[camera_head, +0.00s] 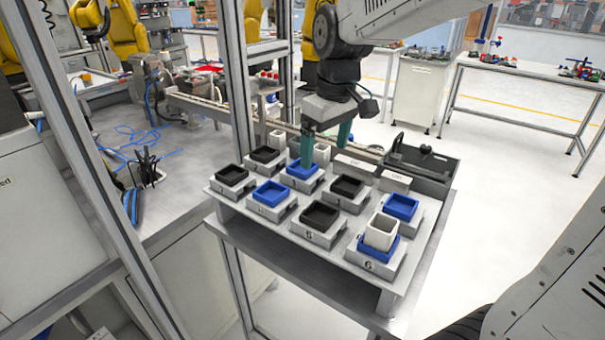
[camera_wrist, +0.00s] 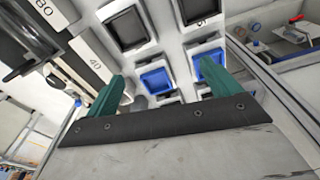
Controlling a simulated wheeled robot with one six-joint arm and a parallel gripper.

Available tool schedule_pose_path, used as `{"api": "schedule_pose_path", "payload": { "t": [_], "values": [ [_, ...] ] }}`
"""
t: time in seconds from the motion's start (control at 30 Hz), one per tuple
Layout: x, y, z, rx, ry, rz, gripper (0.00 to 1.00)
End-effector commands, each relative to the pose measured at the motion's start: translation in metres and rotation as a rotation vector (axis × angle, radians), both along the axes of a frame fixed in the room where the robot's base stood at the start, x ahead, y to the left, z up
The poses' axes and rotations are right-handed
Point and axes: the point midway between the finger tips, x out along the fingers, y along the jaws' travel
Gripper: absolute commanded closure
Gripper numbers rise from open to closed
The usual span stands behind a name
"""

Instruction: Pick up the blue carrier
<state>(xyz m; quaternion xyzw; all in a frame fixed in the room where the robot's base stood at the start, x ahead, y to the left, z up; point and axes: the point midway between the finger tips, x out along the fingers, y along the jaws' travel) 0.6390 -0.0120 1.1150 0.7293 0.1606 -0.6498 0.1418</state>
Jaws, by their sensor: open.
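Several small square blue carriers sit on numbered grey stands. One blue carrier (camera_head: 301,171) is right below my gripper (camera_head: 317,165), in the back part of the group. Another blue carrier (camera_head: 272,193) is to its front left, and one more (camera_head: 400,207) is at the right. The front right carrier (camera_head: 378,246) holds a white cup (camera_head: 381,230). My gripper has two green fingers, spread apart and empty. In the wrist view a blue carrier (camera_wrist: 155,80) shows between the fingers (camera_wrist: 162,70), and another blue one (camera_wrist: 209,58) is partly behind the right finger. Contact cannot be told.
Black carriers (camera_head: 319,215) stand on stands among the blue ones, close by. White labelled blocks (camera_head: 354,165) and a dark grey tray (camera_head: 425,160) lie behind at the right. A metal frame post (camera_head: 238,85) rises at the left of the table (camera_head: 300,262).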

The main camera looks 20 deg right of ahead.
Motion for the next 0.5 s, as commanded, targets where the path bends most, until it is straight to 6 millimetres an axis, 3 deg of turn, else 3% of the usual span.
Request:
{"api": "schedule_pose_path", "payload": {
  "t": [0.1,0.2,0.33,0.5],
  "values": [
    [0.041,0.003,-0.014,0.000,0.002,0.069,0.11],
    [0.065,0.005,-0.023,0.001,0.001,0.113,0.11],
    [0.083,0.006,-0.031,0.002,-0.004,0.146,0.11],
    [0.089,0.007,-0.044,0.001,-0.004,0.159,0.11]
  ]
}}
